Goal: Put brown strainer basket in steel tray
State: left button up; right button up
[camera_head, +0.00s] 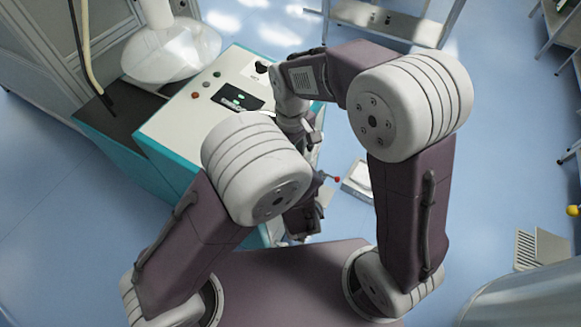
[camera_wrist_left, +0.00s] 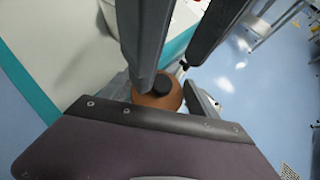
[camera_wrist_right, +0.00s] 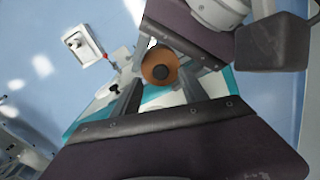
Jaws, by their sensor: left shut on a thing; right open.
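The brown strainer basket (camera_wrist_left: 172,97), round with a dark knob on top, shows in the left wrist view and in the right wrist view (camera_wrist_right: 158,58). My left gripper (camera_head: 303,215) is shut on it; the exact contact is partly hidden. My right gripper (camera_wrist_right: 160,92) is open, its fingers on either side of the basket's outline in its own wrist view; I cannot tell whether they touch it. In the head view my arms hide the basket. A small pale grey tray-like item (camera_head: 358,182), probably the steel tray, lies right of the grippers and shows in the right wrist view (camera_wrist_right: 84,46).
A white-topped teal machine (camera_head: 190,125) with a control panel stands at left, close to both grippers. A red-tipped lever (camera_head: 337,179) sticks out beside my left gripper. Shelving (camera_head: 385,22) stands at the back.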

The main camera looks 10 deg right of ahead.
notch_tip(320, 180, up, 8)
jog(key=s+d+f+m, duration=0.1)
jog(key=d+f+m, duration=0.5)
jog(key=d+f, duration=0.15)
jog(key=s+d+f+m+t, duration=0.1)
jog(key=s+d+f+m, duration=0.1)
jog(key=s+d+f, duration=0.3)
jog(key=s, duration=0.3)
jog(key=shift+s+d, duration=0.15)
jog(key=shift+f, duration=0.1)
jog(key=shift+s, duration=0.1)
